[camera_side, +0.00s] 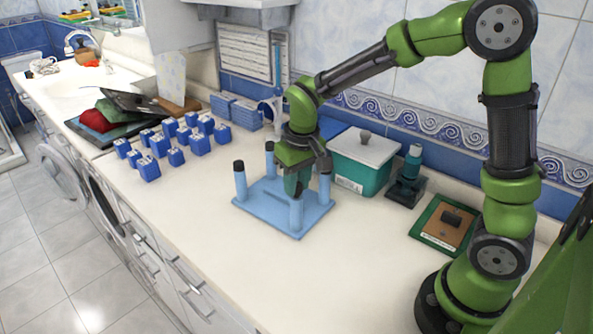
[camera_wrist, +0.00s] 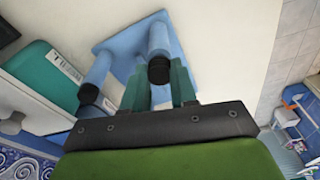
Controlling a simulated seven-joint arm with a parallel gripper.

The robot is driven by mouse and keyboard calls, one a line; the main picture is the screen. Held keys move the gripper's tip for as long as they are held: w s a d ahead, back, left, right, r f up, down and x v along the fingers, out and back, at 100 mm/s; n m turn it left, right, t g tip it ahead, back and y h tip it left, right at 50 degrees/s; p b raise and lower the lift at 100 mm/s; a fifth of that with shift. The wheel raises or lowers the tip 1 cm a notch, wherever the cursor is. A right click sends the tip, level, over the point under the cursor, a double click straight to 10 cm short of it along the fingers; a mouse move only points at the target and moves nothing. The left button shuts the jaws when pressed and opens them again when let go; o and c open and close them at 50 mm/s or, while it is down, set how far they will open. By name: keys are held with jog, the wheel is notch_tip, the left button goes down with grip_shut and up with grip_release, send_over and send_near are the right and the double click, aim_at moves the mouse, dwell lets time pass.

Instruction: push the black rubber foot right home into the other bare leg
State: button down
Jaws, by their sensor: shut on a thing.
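A light blue base plate (camera_side: 262,215) lies on the counter with blue legs standing up from it. Black feet cap the front-left leg (camera_side: 240,184), the back-left leg (camera_side: 270,164) and the right leg (camera_side: 324,186). My gripper (camera_side: 297,186) points down over the front leg (camera_side: 296,214), its fingers around that leg's top. In the wrist view a black rubber foot (camera_wrist: 158,71) sits between my fingers (camera_wrist: 160,88), in line with the end of a blue leg (camera_wrist: 159,40). How deep it sits is not clear. Another capped leg (camera_wrist: 98,75) stands beside it.
A teal box with a white lid (camera_side: 363,157) stands close behind the plate. A dark teal device (camera_side: 408,177) and a green-edged board (camera_side: 446,222) are to the right. Several blue blocks (camera_side: 160,143) stand at the left. The front counter is clear.

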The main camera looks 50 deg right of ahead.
jog(key=shift+f, duration=0.8)
dwell(0.7)
jog(key=c, duration=0.8)
grip_release()
jog(key=shift+r, duration=0.15)
jog(key=shift+r, duration=3.45)
jog(key=s+r+m+t+y, duration=0.1)
jog(key=s+r+t, duration=0.2)
jog(key=s, duration=0.4)
jog(key=s+r+t+y, duration=0.1)
jog(key=s+r+t, duration=0.1)
jog(key=s, duration=0.6)
jog(key=shift+s+a+r+m+t, duration=0.15)
jog(key=shift+a+r+m+t, duration=0.25)
jog(key=shift+r, duration=0.25)
